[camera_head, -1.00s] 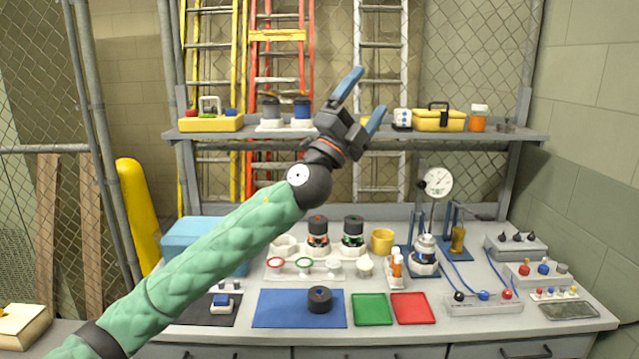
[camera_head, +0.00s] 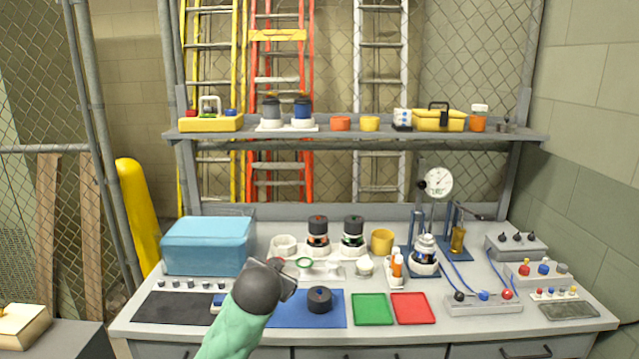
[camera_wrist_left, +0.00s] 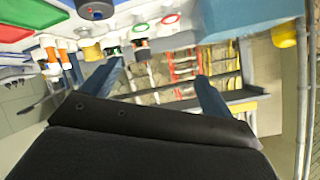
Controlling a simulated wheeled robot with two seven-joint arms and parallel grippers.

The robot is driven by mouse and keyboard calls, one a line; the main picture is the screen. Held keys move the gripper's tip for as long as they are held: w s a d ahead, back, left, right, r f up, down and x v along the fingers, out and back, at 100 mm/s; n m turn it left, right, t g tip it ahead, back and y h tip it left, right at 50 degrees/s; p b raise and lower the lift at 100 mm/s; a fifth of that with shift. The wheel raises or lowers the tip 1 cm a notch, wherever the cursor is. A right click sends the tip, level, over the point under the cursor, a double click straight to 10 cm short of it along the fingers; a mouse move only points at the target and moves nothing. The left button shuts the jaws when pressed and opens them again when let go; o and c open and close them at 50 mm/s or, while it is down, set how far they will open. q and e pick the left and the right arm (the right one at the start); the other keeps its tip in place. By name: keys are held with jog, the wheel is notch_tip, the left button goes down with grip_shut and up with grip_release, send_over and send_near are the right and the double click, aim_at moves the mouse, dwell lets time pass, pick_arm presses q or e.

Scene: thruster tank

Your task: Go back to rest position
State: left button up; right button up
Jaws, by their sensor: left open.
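My left arm comes in from the bottom of the head view, its green sleeve ending in a dark wrist joint in front of the blue mat. The fingers are hidden behind the wrist there. In the left wrist view my left gripper (camera_wrist_left: 159,70) shows two blue-grey fingers spread apart with nothing between them. That view is turned over, with the bench at the top and the shelf and ladders beyond the fingers. My right gripper is in neither view.
The workbench (camera_head: 180,333) holds a blue box (camera_head: 208,246), a blue mat (camera_head: 335,312), a green tray (camera_head: 372,309), a red tray (camera_head: 413,308) and a dial gauge (camera_head: 438,182). A shelf (camera_head: 365,133) with containers runs behind. Wire fencing stands at the left.

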pick_arm(q)
jog(key=s+a+f+n+g+h, duration=0.1)
jog(key=s+a+f+n+g, duration=0.2)
jog(key=s+f, duration=1.35)
jog(key=s+a+f+g, duration=0.3)
jog(key=s+f+g, duration=0.2)
jog(key=s+f, duration=1.15)
jog(key=s+d+f+g, duration=0.1)
jog(key=s+f+g, duration=0.2)
jog(key=s+f, duration=0.7)
jog(key=shift+s+f+n, duration=0.3)
jog(key=shift+f, duration=0.2)
